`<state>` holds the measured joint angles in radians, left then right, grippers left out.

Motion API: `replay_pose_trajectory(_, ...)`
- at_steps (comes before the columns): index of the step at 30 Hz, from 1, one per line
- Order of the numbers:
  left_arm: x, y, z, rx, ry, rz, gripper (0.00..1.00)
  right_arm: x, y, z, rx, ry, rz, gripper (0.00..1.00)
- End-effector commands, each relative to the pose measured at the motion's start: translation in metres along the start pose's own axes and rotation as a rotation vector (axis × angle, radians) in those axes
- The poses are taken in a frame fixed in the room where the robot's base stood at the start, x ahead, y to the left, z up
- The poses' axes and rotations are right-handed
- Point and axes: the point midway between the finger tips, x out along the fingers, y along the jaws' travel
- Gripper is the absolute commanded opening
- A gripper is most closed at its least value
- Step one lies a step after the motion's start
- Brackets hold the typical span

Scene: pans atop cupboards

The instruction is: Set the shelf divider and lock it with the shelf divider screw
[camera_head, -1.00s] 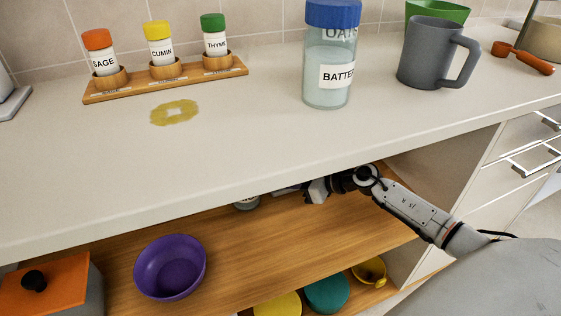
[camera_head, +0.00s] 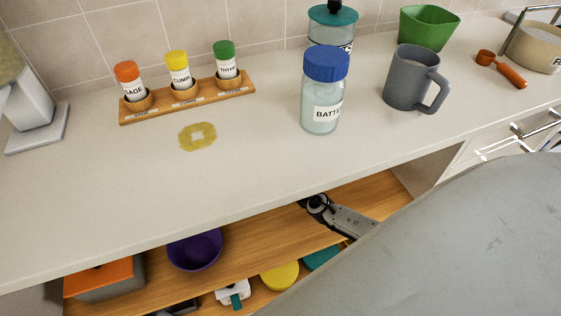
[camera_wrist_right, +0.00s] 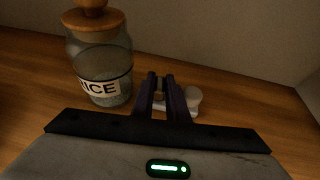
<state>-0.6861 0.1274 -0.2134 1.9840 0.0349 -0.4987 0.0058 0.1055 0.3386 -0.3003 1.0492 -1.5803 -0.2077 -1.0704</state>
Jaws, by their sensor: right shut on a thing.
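My right gripper (camera_wrist_right: 160,88) is inside the cupboard, low over the wooden shelf. Its two dark fingers are close together around part of a small white piece (camera_wrist_right: 193,98) with a rounded end, which shows beyond and right of the fingers. It may be the shelf divider screw; the dim view does not make this certain. In the head view, my right arm goes in under the counter and its fingertips are hidden. I cannot make out a shelf divider in either view. My left gripper is not in view.
A rice jar (camera_wrist_right: 98,75) stands on the shelf close left of my right gripper. The cupboard wall rises behind. A purple bowl (camera_head: 194,250) and an orange-lidded box (camera_head: 105,280) occupy the shelf's left part. The counter (camera_head: 130,195) overhangs it.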

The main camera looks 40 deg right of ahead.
Motion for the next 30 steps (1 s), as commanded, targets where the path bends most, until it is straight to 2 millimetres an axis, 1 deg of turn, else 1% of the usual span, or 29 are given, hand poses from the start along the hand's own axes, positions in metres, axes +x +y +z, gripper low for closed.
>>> replay_pose_trajectory(6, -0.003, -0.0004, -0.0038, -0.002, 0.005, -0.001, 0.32, -0.0002, 0.0011, 0.0004, 0.01, 0.001, -0.028, 0.0)
replay_pose_trajectory(17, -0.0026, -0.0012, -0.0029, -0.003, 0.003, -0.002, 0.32, -0.0001, 0.0011, -0.0002, 0.012, 0.002, -0.03, 0.0)
replay_pose_trajectory(18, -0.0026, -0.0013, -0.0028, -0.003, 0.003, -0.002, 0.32, -0.0001, 0.0012, -0.0002, 0.012, 0.002, -0.029, 0.18)
replay_pose_trajectory(21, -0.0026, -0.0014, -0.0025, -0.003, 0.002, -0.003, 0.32, -0.0001, 0.0011, -0.0001, 0.012, 0.001, -0.029, 0.32)
replay_pose_trajectory(30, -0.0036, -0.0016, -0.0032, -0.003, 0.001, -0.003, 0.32, -0.0021, 0.0009, 0.0003, 0.011, 0.002, -0.03, 0.32)
